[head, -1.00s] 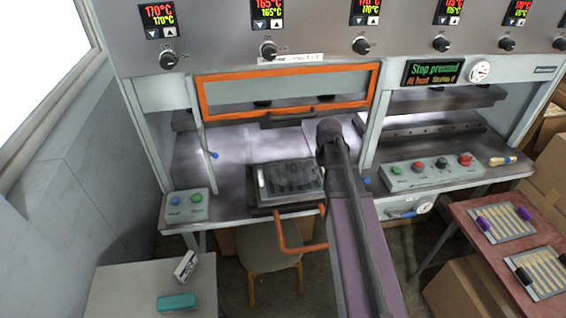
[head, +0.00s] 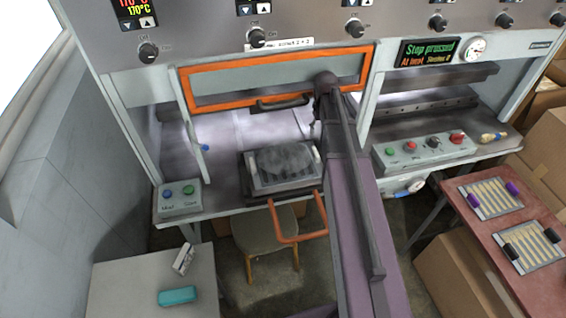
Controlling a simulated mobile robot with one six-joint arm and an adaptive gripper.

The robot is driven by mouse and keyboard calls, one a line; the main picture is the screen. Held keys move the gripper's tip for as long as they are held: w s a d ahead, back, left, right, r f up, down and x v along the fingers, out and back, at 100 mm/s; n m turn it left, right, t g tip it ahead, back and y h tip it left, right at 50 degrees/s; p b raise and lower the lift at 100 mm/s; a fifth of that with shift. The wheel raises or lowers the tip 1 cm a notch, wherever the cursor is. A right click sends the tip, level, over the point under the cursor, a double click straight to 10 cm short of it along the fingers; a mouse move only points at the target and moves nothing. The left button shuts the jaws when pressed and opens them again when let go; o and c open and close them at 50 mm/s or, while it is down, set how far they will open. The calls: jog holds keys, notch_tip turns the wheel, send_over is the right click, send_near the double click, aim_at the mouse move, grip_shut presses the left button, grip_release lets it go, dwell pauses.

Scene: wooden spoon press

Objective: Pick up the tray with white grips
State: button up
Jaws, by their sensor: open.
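A dark plate or tray (head: 285,182) with a grey patterned top lies in the middle of the left press station, with a pale strip along its left edge. Two flat trays lie on the reddish table at right: one with purple grips (head: 490,212) and one with black grips (head: 532,262). My arm reaches up from the bottom, right of the middle plate, and bends in front of the orange-framed window. My gripper is not discernible; my own arm hides that area.
An orange-framed window (head: 187,92) hangs above the left station. An orange handle (head: 300,240) juts out below the plate, over a stool (head: 262,232). Button boxes stand at left (head: 178,199) and right (head: 425,152). A pale table (head: 125,280) holds a teal case (head: 178,296).

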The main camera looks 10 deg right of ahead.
aim_at(316, 152)
jog(key=shift+a, duration=0.1)
jog(key=shift+f+b, duration=3.4)
jog(key=shift+f, duration=0.05)
jog(key=shift+f, duration=0.15)
jog(key=shift+a+f+b, duration=0.15)
jog(key=shift+f+b, duration=1.1)
jog(key=shift+b, duration=0.05)
jog(key=shift+a+f+b, duration=0.1)
jog(key=shift+f+b, duration=1.1)
jog(key=shift+b, duration=0.1)
jog(key=shift+s, duration=0.1)
grip_shut()
